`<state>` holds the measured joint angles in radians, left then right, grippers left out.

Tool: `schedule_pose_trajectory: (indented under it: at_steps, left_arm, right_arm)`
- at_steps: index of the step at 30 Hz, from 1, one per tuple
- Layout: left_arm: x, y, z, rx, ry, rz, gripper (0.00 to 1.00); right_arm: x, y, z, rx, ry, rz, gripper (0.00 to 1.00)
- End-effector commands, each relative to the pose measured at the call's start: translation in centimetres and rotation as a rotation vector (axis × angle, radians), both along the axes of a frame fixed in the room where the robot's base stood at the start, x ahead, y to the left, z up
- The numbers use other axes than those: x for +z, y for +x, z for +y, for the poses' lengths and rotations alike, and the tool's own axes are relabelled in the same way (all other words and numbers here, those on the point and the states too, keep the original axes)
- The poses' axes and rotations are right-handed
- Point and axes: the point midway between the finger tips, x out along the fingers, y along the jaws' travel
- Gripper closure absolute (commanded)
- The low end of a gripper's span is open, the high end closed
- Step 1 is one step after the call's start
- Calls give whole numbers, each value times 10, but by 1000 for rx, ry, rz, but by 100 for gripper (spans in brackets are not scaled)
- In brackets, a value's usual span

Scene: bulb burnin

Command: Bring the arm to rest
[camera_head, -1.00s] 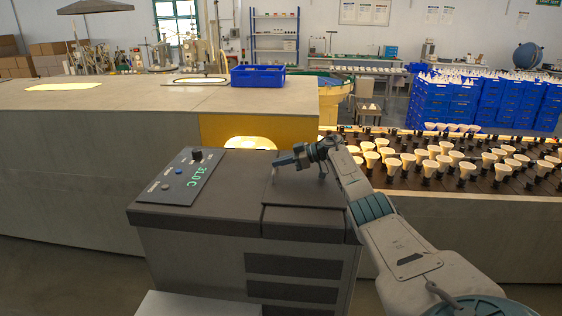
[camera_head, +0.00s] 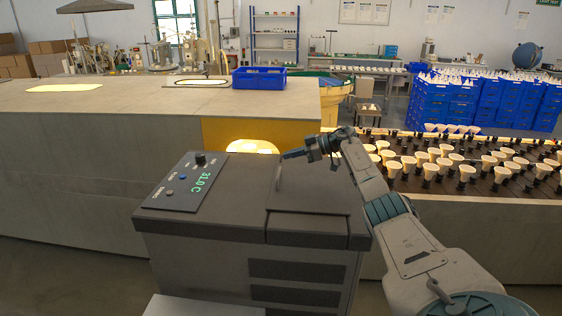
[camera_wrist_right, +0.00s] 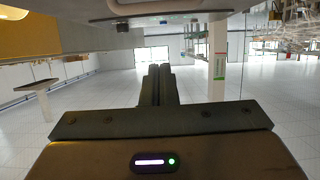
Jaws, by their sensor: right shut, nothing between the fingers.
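My right gripper (camera_head: 290,154) is shut and empty above the dark top of the grey machine, near its raised handle. My right arm (camera_head: 385,215) reaches in from the lower right. In the right wrist view the two fingers (camera_wrist_right: 158,84) are pressed together with nothing between them. My left gripper is in neither view.
The grey machine (camera_head: 205,228) stands in front, with a control panel (camera_head: 186,183) reading 31.0 C. A yellow housing (camera_head: 258,133) with a lit opening is behind it. Bulbs on a dark rack (camera_head: 470,186) fill the right. Blue crates (camera_head: 440,105) are stacked farther back.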

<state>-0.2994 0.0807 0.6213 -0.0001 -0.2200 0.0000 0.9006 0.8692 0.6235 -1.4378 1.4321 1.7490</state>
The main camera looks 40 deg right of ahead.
Motion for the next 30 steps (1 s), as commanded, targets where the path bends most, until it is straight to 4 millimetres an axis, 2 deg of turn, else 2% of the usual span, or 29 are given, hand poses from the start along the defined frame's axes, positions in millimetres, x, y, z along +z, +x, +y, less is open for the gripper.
schedule_pose_trajectory:
  at_steps: [1,9,20,23,30]
  left_arm:
    - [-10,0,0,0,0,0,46]
    - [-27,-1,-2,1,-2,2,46]
    - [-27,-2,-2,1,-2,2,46]
    - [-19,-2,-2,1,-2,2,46]
    - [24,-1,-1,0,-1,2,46]
  right_arm:
    - [0,-8,-8,-3,-4,-1,100]
    - [20,-36,-30,0,-2,-1,100]
    - [27,-42,-35,0,1,-1,100]
    - [35,-42,-35,0,1,-1,100]
    - [78,-42,-35,0,1,-1,100]
